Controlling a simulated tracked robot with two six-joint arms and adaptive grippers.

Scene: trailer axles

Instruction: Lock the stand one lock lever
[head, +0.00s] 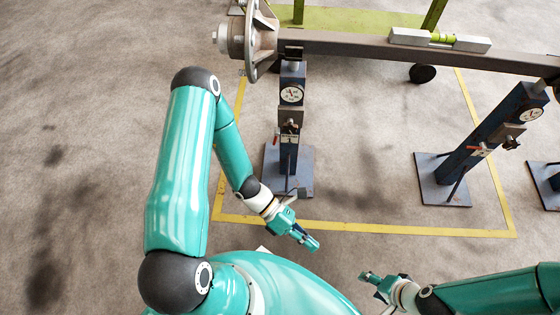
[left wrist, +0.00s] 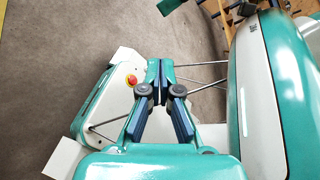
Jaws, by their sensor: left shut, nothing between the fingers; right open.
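The left stand (head: 289,155) is a dark blue upright post on a square base plate, under the left end of the axle beam. It carries a round white dial (head: 291,94), with a small red lever (head: 277,136) at a bracket below it. A second stand (head: 490,130) to the right has a similar dial and red lever (head: 479,151). I cannot read which stand is number one. My left gripper (head: 311,243) is shut and empty, in front of and below the left stand, apart from it. My right gripper (head: 371,277) is open and empty at the lower right.
A rusty axle beam (head: 360,46) with a wheel hub (head: 262,38) at its left end spans the stands. A level (head: 440,39) with green vials lies on it. Yellow tape (head: 370,229) marks the floor. The floor at left is free.

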